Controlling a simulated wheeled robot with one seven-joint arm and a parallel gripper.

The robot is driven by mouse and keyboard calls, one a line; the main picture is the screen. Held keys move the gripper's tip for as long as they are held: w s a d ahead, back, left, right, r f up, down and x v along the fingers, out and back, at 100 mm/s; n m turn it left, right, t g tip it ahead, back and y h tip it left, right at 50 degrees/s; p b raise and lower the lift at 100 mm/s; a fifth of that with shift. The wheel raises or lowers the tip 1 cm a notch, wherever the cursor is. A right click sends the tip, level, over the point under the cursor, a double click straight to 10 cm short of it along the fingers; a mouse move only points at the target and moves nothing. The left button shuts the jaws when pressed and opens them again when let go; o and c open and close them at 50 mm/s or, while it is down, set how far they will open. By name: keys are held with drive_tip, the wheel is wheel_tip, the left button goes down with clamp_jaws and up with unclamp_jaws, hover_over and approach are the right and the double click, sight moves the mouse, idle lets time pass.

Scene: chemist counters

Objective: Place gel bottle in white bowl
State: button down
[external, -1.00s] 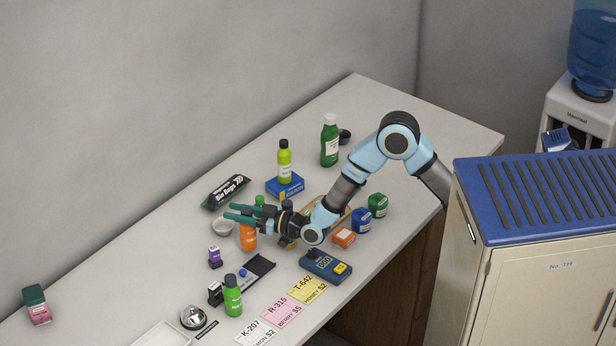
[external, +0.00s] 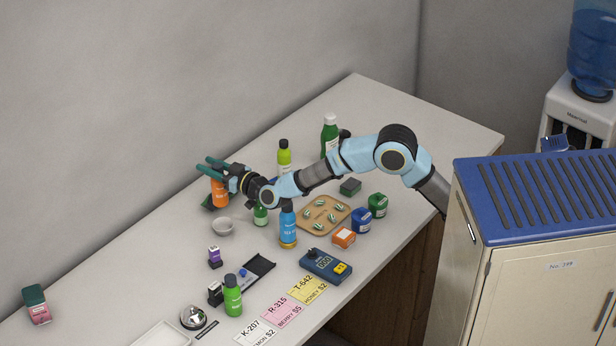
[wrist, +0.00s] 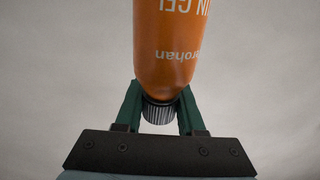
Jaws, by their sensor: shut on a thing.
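The gel bottle (external: 219,193) is orange with white lettering and a dark ribbed cap.
A wooden tray (external: 318,228) with small striped pieces lies farther right.

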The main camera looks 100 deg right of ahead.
wheel_tip(320, 180, down, 9)
drive_tip(key=p, duration=0.1)
drive_tip(key=shift+f+p, duration=0.2)
drive_tip(key=shift+p, duration=0.15)
drive_tip(key=shift+f, duration=0.1)
drive_tip(key=shift+f+b, duration=0.4)
drive_tip(key=shift+b, duration=0.1)
drive_tip(key=c, duration=0.5)
unclamp_jaws()
drive_tip(key=v, duration=0.4)
drive_tip(key=b+v, duration=0.1)
drive_tip(key=v, duration=0.3)
drive_tip(key=r+b+v, duration=0.1)
drive_tip(key=v, duration=0.3)
